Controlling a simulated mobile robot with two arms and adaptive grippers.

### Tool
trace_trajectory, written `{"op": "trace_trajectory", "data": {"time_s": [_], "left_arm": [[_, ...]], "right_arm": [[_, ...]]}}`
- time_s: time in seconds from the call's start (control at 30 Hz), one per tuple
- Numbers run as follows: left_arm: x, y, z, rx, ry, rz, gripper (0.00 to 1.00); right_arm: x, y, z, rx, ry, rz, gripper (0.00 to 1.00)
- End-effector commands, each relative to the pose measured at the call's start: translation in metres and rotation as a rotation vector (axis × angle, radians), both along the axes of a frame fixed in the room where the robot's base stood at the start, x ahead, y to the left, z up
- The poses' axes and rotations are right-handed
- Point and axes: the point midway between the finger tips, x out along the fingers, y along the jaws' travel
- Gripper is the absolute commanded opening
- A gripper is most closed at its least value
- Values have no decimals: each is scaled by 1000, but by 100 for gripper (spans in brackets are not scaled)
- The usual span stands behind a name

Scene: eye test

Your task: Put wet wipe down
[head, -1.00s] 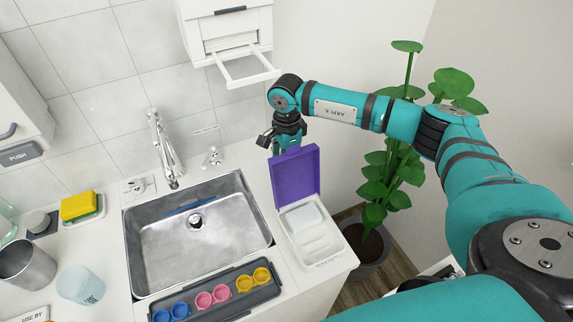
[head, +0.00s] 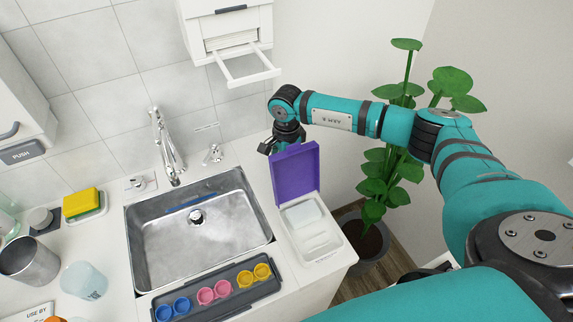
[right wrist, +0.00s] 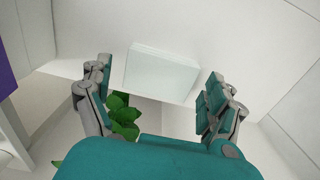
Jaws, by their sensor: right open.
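A white, flat rectangular piece that looks like the wet wipe (right wrist: 161,68) lies on the white surface near its edge in the right wrist view. My right gripper (right wrist: 158,76) is open, with one finger on each side of this piece and gaps to both. In the head view my right gripper (head: 284,142) is behind the raised purple lid (head: 295,172), which hides most of its fingers and the piece. The white wipe box (head: 318,246) stands open right of the sink, with a white stack (head: 303,215) inside. My left gripper is not in view.
The metal sink (head: 225,238) is left of the box, with a faucet (head: 166,150) behind it. A dark tray (head: 215,293) with colored cups lies in front. A plant (head: 375,215) stands right of the counter. A dispenser (head: 228,30) hangs above.

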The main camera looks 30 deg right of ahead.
Motion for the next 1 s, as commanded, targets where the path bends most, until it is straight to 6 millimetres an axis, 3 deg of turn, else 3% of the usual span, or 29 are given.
{"op": "trace_trajectory", "data": {"time_s": [0.17,0.4,0.6,1.0], "left_arm": [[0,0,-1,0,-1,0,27],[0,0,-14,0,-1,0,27],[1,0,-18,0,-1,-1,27],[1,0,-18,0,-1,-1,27]], "right_arm": [[1,0,11,2,-4,1,91],[1,-1,52,1,-6,0,91],[1,0,74,1,-2,1,91],[0,0,78,0,0,1,91]]}}
